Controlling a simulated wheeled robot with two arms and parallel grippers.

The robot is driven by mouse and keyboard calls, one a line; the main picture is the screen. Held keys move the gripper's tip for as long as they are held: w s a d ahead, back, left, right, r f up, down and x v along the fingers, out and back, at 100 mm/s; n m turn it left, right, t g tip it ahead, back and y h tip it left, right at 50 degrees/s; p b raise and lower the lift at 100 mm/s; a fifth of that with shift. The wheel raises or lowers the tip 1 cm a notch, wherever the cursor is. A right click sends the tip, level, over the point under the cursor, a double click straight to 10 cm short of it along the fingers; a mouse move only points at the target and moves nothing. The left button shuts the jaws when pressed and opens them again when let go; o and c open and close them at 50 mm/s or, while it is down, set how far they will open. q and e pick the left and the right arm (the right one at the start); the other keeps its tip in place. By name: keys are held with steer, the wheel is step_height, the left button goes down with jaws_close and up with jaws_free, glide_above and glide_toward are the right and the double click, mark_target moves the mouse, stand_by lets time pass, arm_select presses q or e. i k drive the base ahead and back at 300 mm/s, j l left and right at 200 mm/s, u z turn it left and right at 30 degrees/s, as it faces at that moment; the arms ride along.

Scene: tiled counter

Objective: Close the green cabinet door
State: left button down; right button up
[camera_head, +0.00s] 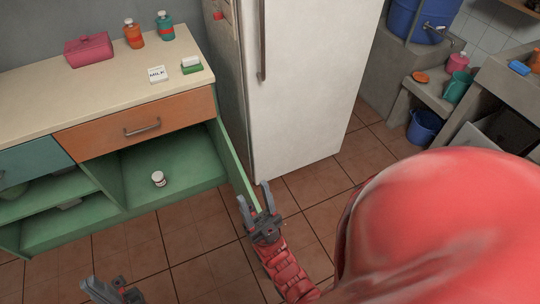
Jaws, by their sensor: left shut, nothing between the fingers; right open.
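The green cabinet door (234,163) stands swung open at the right end of the lower cabinet, seen nearly edge-on. My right gripper (257,197) is open at the door's free edge, its fingers appearing on either side of it. I cannot tell whether they touch the door. My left gripper (102,288) is shut and empty low at the left, above the floor and apart from the cabinet. The green compartment (185,180) beside the door is open, with a small white jar (158,178) inside.
An orange drawer (180,118) is shut above the compartment. A white fridge (310,90) stands close to the right of the door. Tiled floor (200,235) in front is clear.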

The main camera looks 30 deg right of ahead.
mark_target(250, 197)
steer(key=l, duration=0.45)
steer(key=k+l+u, duration=0.1)
steer(key=l, duration=0.35)
steer(key=k+l, duration=0.1)
steer(key=l, duration=0.35)
steer(key=k+l+u, duration=0.1)
steer(key=l, duration=0.35)
steer(key=k+l, duration=0.1)
steer(key=k, duration=0.55)
steer(key=j+z, duration=0.1)
steer(key=z, duration=0.3)
